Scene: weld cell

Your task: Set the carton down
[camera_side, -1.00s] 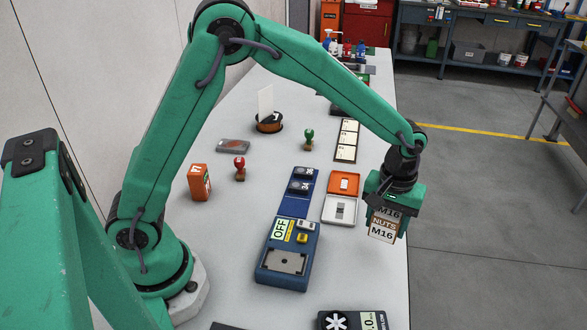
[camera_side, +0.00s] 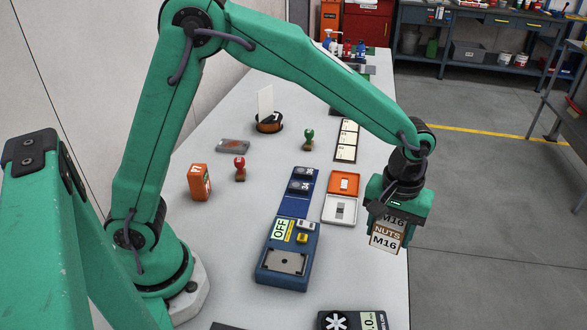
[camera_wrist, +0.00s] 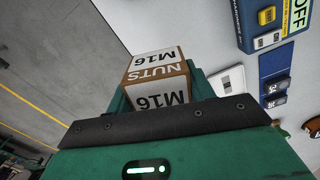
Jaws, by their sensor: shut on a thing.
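The carton (camera_side: 386,236) is a small brown and white box marked M16 NUTS. My gripper (camera_side: 390,222) is shut on it, near the right edge of the white table (camera_side: 340,268). In the wrist view the carton (camera_wrist: 157,78) shows between the jaws, its lettering upside down, with the table edge and grey floor beyond it. Its upper part is hidden by the jaws in the side view. I cannot tell whether its bottom touches the table.
A blue device with an OFF label (camera_side: 283,262) and an open orange and white case (camera_side: 341,210) lie left of the carton. A dark meter (camera_side: 350,321) lies at the front. Two stamps and an orange box (camera_side: 200,182) stand further left. Beyond the right edge is floor.

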